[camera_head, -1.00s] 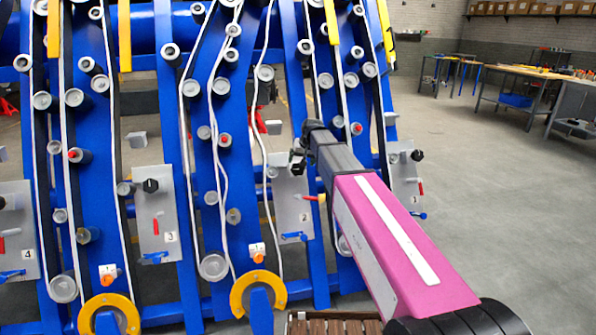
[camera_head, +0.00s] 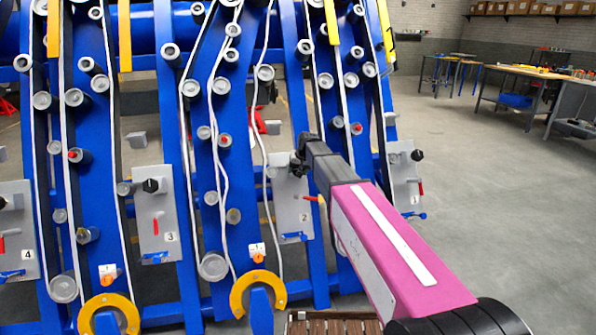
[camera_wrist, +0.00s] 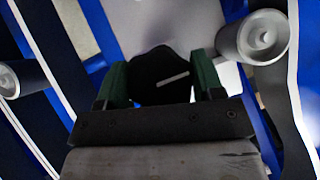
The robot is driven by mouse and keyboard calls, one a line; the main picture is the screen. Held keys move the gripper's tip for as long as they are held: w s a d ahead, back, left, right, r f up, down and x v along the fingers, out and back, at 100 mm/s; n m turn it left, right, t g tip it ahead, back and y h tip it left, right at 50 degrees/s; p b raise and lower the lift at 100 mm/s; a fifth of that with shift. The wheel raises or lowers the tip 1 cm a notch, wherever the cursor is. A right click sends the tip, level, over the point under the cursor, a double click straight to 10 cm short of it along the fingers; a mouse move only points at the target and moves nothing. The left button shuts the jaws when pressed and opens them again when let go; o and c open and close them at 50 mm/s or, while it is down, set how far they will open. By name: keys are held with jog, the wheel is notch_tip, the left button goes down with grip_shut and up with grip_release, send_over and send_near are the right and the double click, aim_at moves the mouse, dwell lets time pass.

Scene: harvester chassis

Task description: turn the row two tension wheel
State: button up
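The row two plate (camera_head: 292,218) is a grey panel marked 2 on a blue upright in the head view. Its tension wheel is a black knob (camera_wrist: 160,78) with a pale line on its face, seen in the wrist view. My gripper (camera_head: 297,166) is at the plate's upper part and hides most of the wheel in the head view. In the wrist view its green fingers (camera_wrist: 160,88) stand apart, one on each side of the wheel. I cannot make out whether they touch it.
A grey roller (camera_wrist: 258,38) sits close to the right finger. A red-tipped lever (camera_head: 312,198) and a blue handle (camera_head: 293,236) are lower on the plate. White belts and more rollers flank it. The floor at right is clear up to workbenches (camera_head: 530,72).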

jog(key=shift+m+y, duration=0.3)
jog(key=m+y, duration=0.3)
jog(key=shift+m+t+y, duration=0.7)
jog(key=shift+m+y, duration=0.7)
jog(key=shift+m, duration=0.8)
jog(key=o, duration=0.9)
jog(key=v, duration=1.1)
